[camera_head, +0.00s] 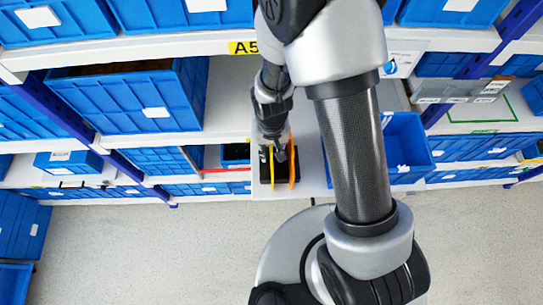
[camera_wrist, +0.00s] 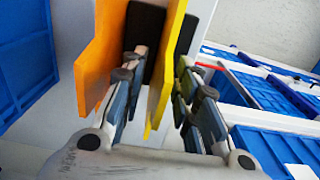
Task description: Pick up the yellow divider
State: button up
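The yellow divider (camera_head: 271,166) is a thin upright plate in a black holder (camera_head: 265,172) on the shelf. In the wrist view the yellow divider (camera_wrist: 167,70) stands between the two fingers of my gripper (camera_wrist: 160,72). The left finger lies in the gap between the yellow divider and an orange divider (camera_wrist: 101,58); the right finger is on the yellow divider's far side, close to it. A gap shows between the left finger and the yellow plate, so my gripper is open. In the head view my gripper (camera_head: 279,151) is low over the holder, beside the orange divider (camera_head: 292,162).
A blue bin (camera_head: 405,148) stands on the shelf to the right. A larger blue bin (camera_head: 130,100) is at the left, and white shelf edges run across. The grey floor (camera_head: 140,250) in front is clear.

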jog(key=shift+f, duration=0.7)
jog(key=shift+c, duration=0.3)
grip_shut()
